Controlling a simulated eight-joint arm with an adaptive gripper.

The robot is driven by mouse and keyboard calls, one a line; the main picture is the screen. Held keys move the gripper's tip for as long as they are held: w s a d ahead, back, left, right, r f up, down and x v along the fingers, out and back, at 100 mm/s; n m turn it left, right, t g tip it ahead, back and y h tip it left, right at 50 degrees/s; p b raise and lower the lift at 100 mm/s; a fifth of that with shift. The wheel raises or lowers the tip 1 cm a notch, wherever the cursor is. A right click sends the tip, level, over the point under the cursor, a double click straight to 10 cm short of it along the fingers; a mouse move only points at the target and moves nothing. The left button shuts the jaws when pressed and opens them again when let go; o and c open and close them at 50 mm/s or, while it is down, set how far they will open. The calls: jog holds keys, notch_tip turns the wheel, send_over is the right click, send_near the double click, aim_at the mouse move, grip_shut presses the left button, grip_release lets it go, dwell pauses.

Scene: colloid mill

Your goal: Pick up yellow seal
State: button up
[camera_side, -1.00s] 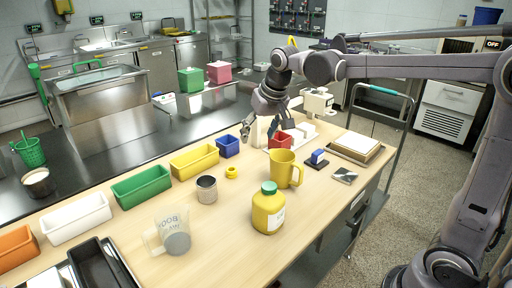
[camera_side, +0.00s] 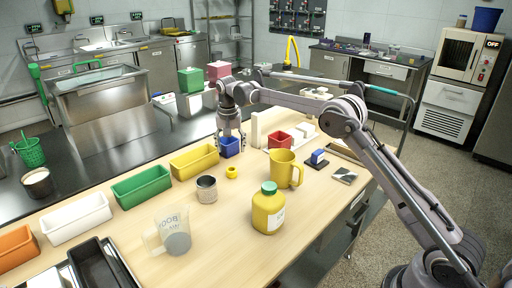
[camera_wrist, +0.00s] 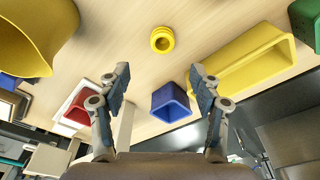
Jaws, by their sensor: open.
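The yellow seal (camera_side: 231,173), a small ring-shaped piece, lies on the wooden table between the grey can and the yellow jug. In the wrist view the yellow seal (camera_wrist: 162,40) is at the top middle, beyond my fingertips, with bare table around it. My gripper (camera_side: 231,146) hangs over the blue bin, behind the seal and apart from it. In the wrist view my gripper (camera_wrist: 160,73) has its two fingers spread wide, with nothing between them but the view of the table and the blue bin.
The blue bin (camera_wrist: 171,103) is below my fingers. A yellow bin (camera_side: 195,161), a grey can (camera_side: 207,189), a yellow jug (camera_side: 284,168), a red bin (camera_side: 280,139) and a yellow bottle (camera_side: 268,209) stand around the seal. The table immediately around the seal is clear.

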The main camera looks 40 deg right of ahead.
aim_at(232, 169)
jog(key=shift+w+d+f, duration=0.15)
jog(key=shift+w+f, duration=0.1)
jog(key=shift+f, duration=1.6)
jog(key=shift+w+d+f, duration=0.2)
jog(key=shift+w+f, duration=0.05)
jog(key=shift+f, duration=1.55)
jog(key=shift+w+d+f, duration=0.15)
jog(key=shift+w+f, duration=0.1)
jog(key=shift+f, duration=1.6)
jog(key=c, duration=1)
